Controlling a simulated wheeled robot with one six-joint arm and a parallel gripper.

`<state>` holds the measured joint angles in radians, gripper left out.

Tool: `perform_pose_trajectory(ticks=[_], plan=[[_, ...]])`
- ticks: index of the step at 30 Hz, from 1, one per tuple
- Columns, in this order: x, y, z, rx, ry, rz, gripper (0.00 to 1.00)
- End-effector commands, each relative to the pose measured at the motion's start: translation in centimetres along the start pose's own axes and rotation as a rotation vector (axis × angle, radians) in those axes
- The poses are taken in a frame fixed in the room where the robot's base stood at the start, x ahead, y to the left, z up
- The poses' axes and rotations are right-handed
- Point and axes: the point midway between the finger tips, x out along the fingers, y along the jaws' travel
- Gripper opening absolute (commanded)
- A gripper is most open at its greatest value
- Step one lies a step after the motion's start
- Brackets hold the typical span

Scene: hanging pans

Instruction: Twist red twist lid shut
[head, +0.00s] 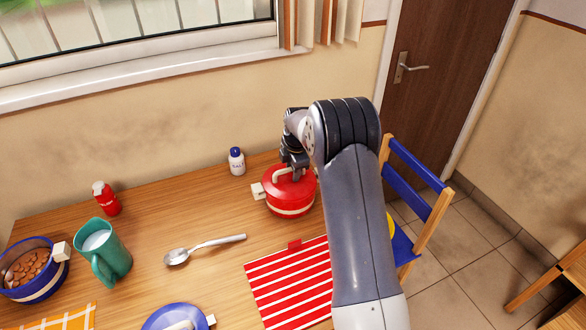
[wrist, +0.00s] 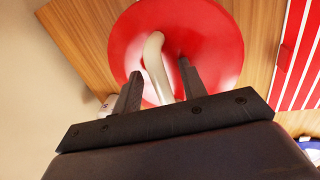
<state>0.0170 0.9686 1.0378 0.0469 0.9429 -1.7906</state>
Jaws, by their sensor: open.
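The red twist lid (head: 283,182) sits on top of a red pot (head: 290,207) with a cream band, at the back right of the table. The lid has a cream handle (wrist: 155,62). My gripper (head: 292,165) is just above the lid. In the wrist view, my gripper (wrist: 158,80) is open, with one dark finger on each side of the handle. Whether the fingers touch the handle cannot be told. The arm hides part of the pot's right side in the head view.
A salt bottle (head: 236,162) stands behind and left of the pot. A spoon (head: 205,249), a red-striped mat (head: 285,287), a green jug (head: 103,252), a red bottle (head: 106,199) and a blue pan (head: 33,272) lie further left or nearer. A blue chair (head: 420,180) stands at the right.

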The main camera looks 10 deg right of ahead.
Motion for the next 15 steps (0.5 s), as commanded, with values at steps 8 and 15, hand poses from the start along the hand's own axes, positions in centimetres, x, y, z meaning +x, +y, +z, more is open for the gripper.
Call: perform_pose_trajectory(ticks=[8,15], plan=[[-3.4,0.1,0.0,0.0,-0.001,0.006,0.4],[-8.2,0.0,0.0,0.0,-0.001,0.004,0.4]])
